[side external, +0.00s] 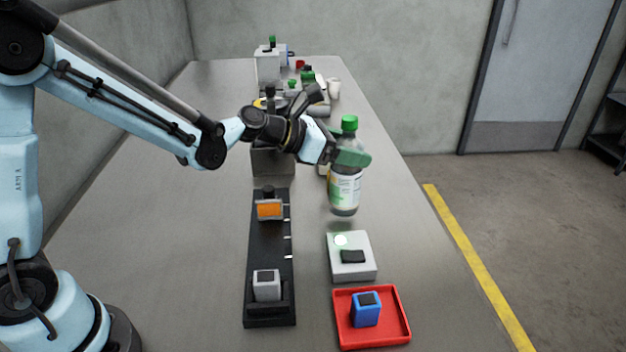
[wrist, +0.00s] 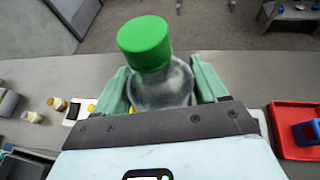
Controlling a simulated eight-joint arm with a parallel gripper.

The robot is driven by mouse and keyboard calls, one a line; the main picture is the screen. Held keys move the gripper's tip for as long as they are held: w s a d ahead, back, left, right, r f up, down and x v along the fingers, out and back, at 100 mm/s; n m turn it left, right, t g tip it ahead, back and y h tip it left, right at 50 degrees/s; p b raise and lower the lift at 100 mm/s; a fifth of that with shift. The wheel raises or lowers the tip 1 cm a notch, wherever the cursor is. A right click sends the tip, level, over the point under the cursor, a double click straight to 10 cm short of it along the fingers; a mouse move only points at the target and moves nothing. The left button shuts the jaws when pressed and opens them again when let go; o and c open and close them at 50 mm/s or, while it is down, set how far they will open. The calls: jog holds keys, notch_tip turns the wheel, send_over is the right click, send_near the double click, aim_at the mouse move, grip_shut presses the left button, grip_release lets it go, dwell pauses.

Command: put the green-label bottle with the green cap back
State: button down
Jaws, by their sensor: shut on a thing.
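The bottle with a green cap (side external: 345,190) has a clear body and a white, green and yellow label. My gripper (side external: 350,158) is shut on its upper part, below the cap. The bottle hangs upright above the table, just behind the white block with a glowing round spot (side external: 350,257). In the wrist view the green cap (wrist: 145,42) and clear shoulder sit between the two green fingers of my gripper (wrist: 162,85). The label is mostly hidden there.
A red tray (side external: 405,338) holds a blue block (side external: 366,309). A black rail (side external: 270,240) carries an orange-faced piece (side external: 269,209) and a grey block (side external: 266,285). Several bottles and containers crowd the table's far end. The table's left side is clear.

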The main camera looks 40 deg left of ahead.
jog(key=shift+f, duration=1.2)
jog(key=shift+c, duration=0.3)
grip_release()
jog(key=shift+f, duration=0.1)
jog(key=v, duration=1.2)
jog(key=s+a+f+m+g+y, duration=0.1)
jog(key=s+m, duration=0.3)
jog(key=m, duration=0.5)
jog(key=s+a+f+m+g+y, duration=0.1)
jog(key=s+m+y, duration=0.3)
jog(key=m, duration=0.6)
jog(key=s+a+f+m+g+y, duration=0.1)
jog(key=s+m, duration=0.4)
jog(key=m, duration=0.5)
jog(key=shift+s+a+g+y, duration=0.25)
jog(key=shift+s+g+y, duration=0.15)
jog(key=shift+g+y, duration=0.25)
